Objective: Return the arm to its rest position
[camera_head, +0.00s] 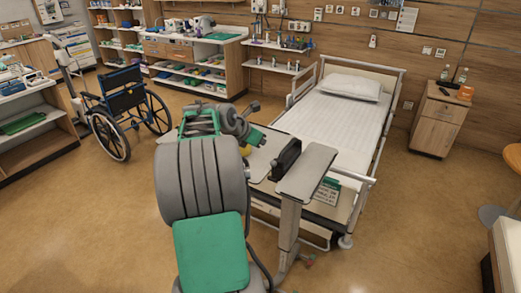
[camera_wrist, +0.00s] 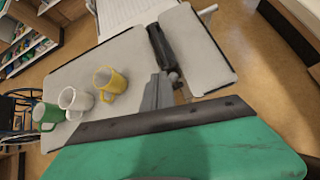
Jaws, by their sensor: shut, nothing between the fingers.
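My gripper (camera_wrist: 161,80) shows in the wrist view as grey fingers, closed together with nothing held. It is over the overbed table (camera_wrist: 195,60), near a black upright part between its two panels; I cannot tell whether it touches the table. My arm (camera_head: 205,180) is stretched out over the floor toward the table in the head view, and it hides my gripper there. A yellow mug (camera_wrist: 110,84), a white mug (camera_wrist: 75,101) and a green mug (camera_wrist: 47,116) stand in a row left of the fingers in the wrist view.
The bed (camera_head: 340,118) is behind the overbed table (camera_head: 308,172). A wheelchair (camera_head: 124,103) stands to the left, with shelves behind it. A bedside cabinet (camera_head: 438,122) carries bottles at the right. The floor is open at front left and at right of the bed.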

